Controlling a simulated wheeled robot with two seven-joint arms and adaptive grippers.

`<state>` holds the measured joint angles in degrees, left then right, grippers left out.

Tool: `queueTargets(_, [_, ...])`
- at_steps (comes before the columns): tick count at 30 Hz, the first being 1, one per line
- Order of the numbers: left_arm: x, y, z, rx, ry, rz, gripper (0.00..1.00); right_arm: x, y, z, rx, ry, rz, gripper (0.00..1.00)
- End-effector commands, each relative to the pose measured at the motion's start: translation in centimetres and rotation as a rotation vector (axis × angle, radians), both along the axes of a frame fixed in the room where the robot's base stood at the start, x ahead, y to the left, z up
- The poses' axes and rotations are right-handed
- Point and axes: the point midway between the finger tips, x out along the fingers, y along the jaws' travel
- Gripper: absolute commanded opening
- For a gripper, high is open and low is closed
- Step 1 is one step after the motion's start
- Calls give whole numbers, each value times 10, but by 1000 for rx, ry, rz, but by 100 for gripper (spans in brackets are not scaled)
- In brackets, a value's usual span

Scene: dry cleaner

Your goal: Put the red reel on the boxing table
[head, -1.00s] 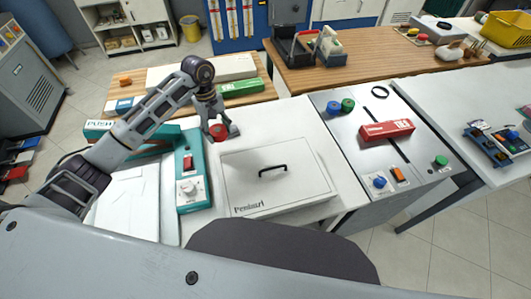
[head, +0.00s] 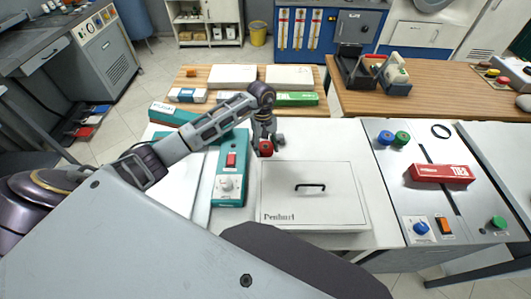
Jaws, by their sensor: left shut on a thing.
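The red reel (head: 266,148) is small and sits between the fingers of my left gripper (head: 267,138). That gripper is shut on it and points down, just behind the rear left corner of the white lidded box; I cannot tell whether the reel touches the white worktop. A wooden table (head: 224,109) with flat white, teal and green boxes on it stands just behind the worktop. No label shows which table is the boxing table. My right gripper is not in view.
The white box (head: 310,205) with a black handle and a teal control unit (head: 230,170) fill the near worktop. At right is a grey panel with green and blue reels (head: 402,138) and a red case (head: 440,173). A second wooden table (head: 440,80) holds caddies.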

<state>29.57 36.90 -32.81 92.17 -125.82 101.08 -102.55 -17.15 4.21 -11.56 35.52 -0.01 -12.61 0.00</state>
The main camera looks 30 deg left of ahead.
Motion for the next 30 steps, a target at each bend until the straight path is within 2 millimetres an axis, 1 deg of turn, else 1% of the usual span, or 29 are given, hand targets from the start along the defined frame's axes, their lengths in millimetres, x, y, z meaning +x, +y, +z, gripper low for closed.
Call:
queueTargets(5, [-1,0,-8,-1,2,0,27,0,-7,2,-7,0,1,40])
queueTargets(12, [-1,0,-32,-1,2,1,27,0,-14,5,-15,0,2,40])
queueTargets(14, [-1,0,-36,-1,2,1,27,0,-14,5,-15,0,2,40])
queueTargets(21, [0,0,-37,0,0,0,27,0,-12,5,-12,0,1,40])
queueTargets(30, [0,0,-40,1,0,0,27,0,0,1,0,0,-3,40])
